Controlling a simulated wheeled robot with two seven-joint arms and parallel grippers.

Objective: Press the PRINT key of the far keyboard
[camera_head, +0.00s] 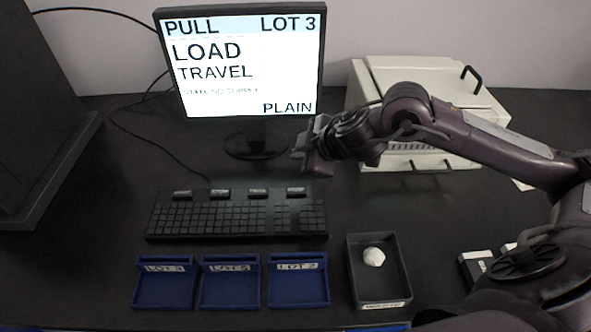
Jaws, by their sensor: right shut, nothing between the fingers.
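A black keyboard (238,220) lies on the dark table in front of the monitor. It is the only keyboard that I can make out. Several raised, labelled keys stand along its back edge: a far left key (183,195), a second key (220,194), a third key (258,194) and a far right key (297,192). Their labels are too small to read surely, so I cannot tell which is PRINT. My right gripper (308,163) is shut and empty, above and behind the far right key, apart from the keyboard. My left gripper is out of view.
The monitor (245,65) reads PULL, LOT 3, LOAD, TRAVEL, PLAIN. A pale machine (400,75) stands behind my right arm. Blue trays (165,290), (230,290), (298,291) and a dark bin (392,285) holding a white lump (374,257) lie in front.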

